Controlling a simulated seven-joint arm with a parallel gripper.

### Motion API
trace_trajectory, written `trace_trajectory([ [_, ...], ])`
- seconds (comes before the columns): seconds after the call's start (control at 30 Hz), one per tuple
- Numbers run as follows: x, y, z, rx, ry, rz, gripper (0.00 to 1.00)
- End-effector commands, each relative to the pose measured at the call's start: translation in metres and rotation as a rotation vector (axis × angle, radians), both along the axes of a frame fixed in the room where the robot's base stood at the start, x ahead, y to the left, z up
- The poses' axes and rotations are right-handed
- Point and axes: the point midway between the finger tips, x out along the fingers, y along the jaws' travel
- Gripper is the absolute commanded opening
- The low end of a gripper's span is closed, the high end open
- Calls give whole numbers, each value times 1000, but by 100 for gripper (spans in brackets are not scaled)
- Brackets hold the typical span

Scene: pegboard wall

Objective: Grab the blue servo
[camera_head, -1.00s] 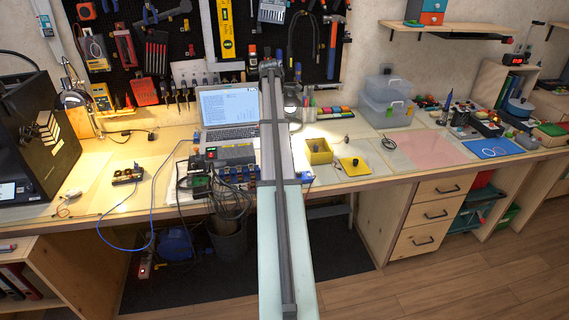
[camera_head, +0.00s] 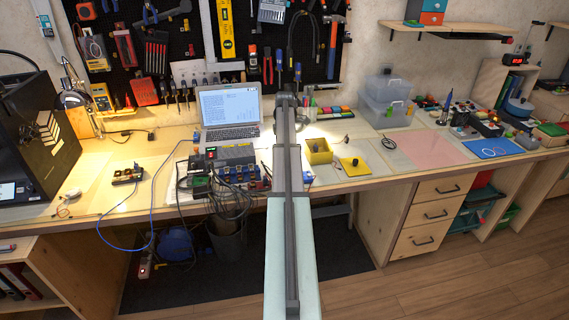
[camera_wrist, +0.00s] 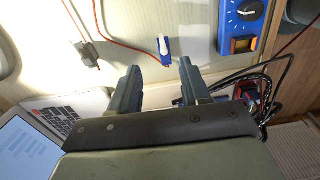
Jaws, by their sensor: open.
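The blue servo (camera_wrist: 164,50) shows in the wrist view as a small blue block with a pale top end and a thin red wire running off to the left. It lies on a light surface. In the head view, a small blue and white item (camera_head: 308,179) near the bench's front edge, just right of my arm, looks like it. My gripper (camera_wrist: 159,67) is open and empty. In the wrist view, its two dark fingers frame the servo from below, with the servo just past the fingertips and apart from them. In the head view, my arm hides the gripper.
A blue module with a knob (camera_wrist: 242,18) and black cables stand right of the fingers in the wrist view. The laptop (camera_head: 230,108) is behind, left of my arm. A yellow bin (camera_head: 319,157) and yellow square (camera_head: 355,167) lie to the right.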

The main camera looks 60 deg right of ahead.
Motion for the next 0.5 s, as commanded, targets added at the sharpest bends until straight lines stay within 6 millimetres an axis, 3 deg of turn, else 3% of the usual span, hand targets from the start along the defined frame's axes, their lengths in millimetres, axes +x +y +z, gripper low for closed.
trace_trajectory([
  [0.27,-2,1,-16,0,0,0,47],
  [0.5,-7,4,-45,0,0,0,47],
])
